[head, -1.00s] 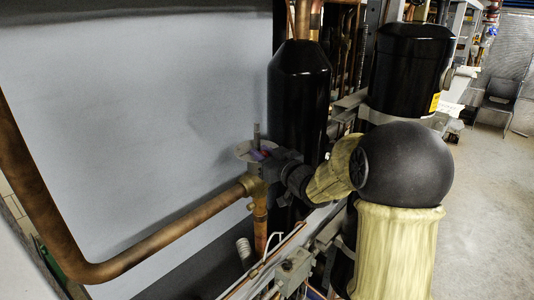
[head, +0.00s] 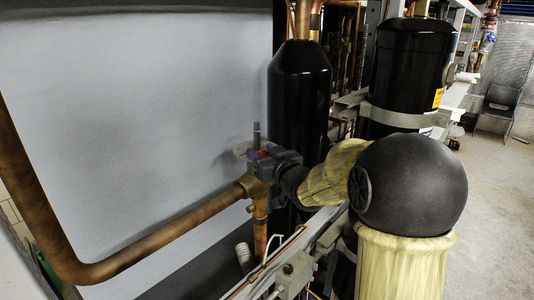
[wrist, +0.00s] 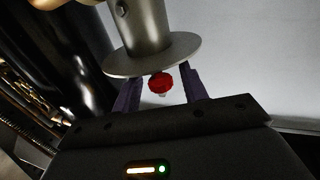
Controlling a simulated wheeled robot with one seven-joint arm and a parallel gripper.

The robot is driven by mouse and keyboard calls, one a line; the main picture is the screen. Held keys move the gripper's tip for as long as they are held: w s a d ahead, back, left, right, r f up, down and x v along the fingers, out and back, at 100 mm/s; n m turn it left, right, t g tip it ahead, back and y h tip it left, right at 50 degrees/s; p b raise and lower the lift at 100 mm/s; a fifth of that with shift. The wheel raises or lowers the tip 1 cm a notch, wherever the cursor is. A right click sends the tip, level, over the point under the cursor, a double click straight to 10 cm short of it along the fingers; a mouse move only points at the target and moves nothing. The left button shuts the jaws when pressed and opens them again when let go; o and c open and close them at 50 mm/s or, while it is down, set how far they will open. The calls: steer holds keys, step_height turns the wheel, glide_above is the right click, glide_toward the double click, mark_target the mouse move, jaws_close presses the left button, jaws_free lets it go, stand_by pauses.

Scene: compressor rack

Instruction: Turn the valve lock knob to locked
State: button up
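In the wrist view, a small red knob (wrist: 160,84) shows below a grey metal disc (wrist: 152,56) with a thick stem. My gripper (wrist: 159,76) has its two purple fingers on either side of the red knob, with gaps visible on both sides. The fingertips reach the disc's edge, where they are partly hidden; I cannot tell whether they touch it. In the head view, my gripper (head: 262,155) is at the valve, beside the upright stem (head: 256,134) and above the brass valve body (head: 257,189). A little red shows between the fingers there.
A copper pipe (head: 165,232) runs from the valve to the left. A tall black cylinder (head: 299,100) stands close behind my gripper, and another black vessel (head: 408,70) stands to the right. A grey panel (head: 130,100) fills the left background. Open floor lies far right.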

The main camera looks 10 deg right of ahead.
steer(key=shift+s+d, duration=0.2)
steer(key=shift+s, duration=0.2)
steer(key=b+v, duration=0.4)
steer(key=v, duration=1.2)
steer(key=shift+s, duration=0.25)
steer(key=shift+d, duration=0.1)
steer(key=s+f+m+g+h, duration=0.25)
steer(key=f+g, duration=0.25)
steer(key=f, duration=0.6)
steer(key=s+f+m+g+h, duration=0.1)
steer(key=s+f+g+h, duration=0.3)
steer(key=f, duration=0.7)
steer(key=s+a+f+g+y, duration=0.1)
steer(key=s+a+f+g, duration=0.3)
steer(key=s+f+g, duration=0.1)
steer(key=shift+s+g, duration=0.4)
steer(key=shift+s, duration=0.1)
